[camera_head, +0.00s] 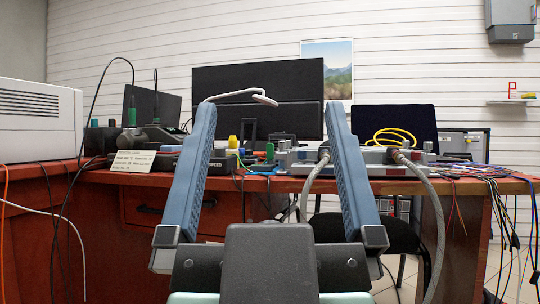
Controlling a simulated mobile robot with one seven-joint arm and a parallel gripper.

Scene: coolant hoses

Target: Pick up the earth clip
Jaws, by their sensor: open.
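My gripper (270,108) is in the foreground of the head view, its two long blue-grey fingers spread wide and pointing away from me. Nothing is held between them. I cannot pick out the earth clip for certain among the small parts on the bench (100,178). Small yellow (233,142) and green (270,151) parts show between the fingers, beyond them on the bench. A thin pale curved piece (262,97) shows near the left fingertip, against the dark monitor. The fingers hide parts of the bench top.
A white boxy machine (40,122) stands at the left. Grey braided hoses (428,190) hang over the front edge at the right. A yellow cable coil (393,136) lies behind them. Coloured wires (503,205) hang at the far right. A dark monitor (258,85) stands behind.

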